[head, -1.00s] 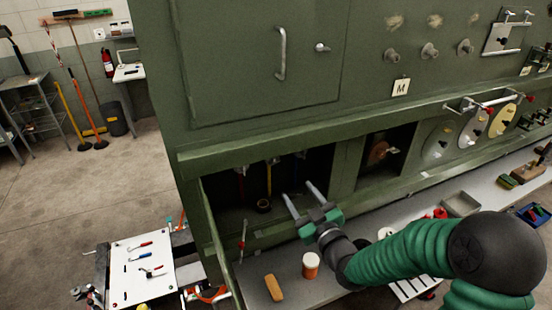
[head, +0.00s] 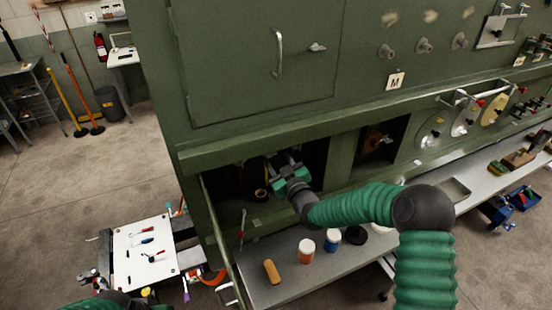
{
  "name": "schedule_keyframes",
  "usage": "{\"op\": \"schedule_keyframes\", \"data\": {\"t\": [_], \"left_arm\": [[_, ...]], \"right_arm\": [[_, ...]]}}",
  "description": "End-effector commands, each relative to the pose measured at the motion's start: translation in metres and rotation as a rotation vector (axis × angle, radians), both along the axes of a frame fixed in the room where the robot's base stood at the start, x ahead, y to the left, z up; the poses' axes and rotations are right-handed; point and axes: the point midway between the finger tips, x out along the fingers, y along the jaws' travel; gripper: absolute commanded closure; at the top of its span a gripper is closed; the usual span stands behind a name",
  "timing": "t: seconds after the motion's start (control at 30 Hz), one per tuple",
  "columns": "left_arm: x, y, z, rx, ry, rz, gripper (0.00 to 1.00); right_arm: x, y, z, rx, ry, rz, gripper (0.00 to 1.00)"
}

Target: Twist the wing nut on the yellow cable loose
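My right gripper (head: 284,162) reaches into the dark lower opening of the green fuselage panel. Its fingertips are in shadow, and I cannot tell whether they are apart or shut on something. The yellow cable and its wing nut are not clear; the gripper and the dark cover that part of the opening. A small round tan-rimmed piece (head: 261,194) sits on the floor of the opening, just left of and below the gripper. Part of my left arm shows at the bottom left; its gripper does not show.
A grey ledge (head: 290,283) below the opening carries an orange-and-white jar (head: 306,251), a blue-and-white jar (head: 333,240) and a tan block (head: 271,271). A second opening (head: 375,150) lies to the right. A white tool board (head: 144,252) stands at the lower left.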

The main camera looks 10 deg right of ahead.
Motion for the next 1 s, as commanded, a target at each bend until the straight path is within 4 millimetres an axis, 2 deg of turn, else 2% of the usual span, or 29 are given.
{"op": "schedule_keyframes", "data": {"t": [0.07, 0.3, 0.47, 0.73, 1.0], "left_arm": [[0.0, 0.0, 0.0, 0.0, 0.0, 0.0, 0.64], [0.0, 0.0, 0.0, 0.0, 0.0, 0.0, 0.64], [0.0, 0.0, -0.004, 0.0, 0.0, 0.0, 0.64], [0.0, 0.0, -0.049, 0.0, 0.0, 0.0, 0.64], [0.0, 0.0, -0.05, 0.0, 0.0, 0.0, 0.64]], "right_arm": [[0.0, 0.0, 0.0, 0.0, 0.0, 0.0, 0.68], [0.0, 0.0, 0.001, 0.0, -0.002, 0.0, 0.99], [0.0, 0.001, 0.0, 0.01, -0.003, 0.002, 1.0], [0.0, 0.0, -0.003, 0.24, 0.036, 0.0, 1.0], [0.0, 0.0, 0.004, 0.317, 0.053, 0.0, 1.0]]}}
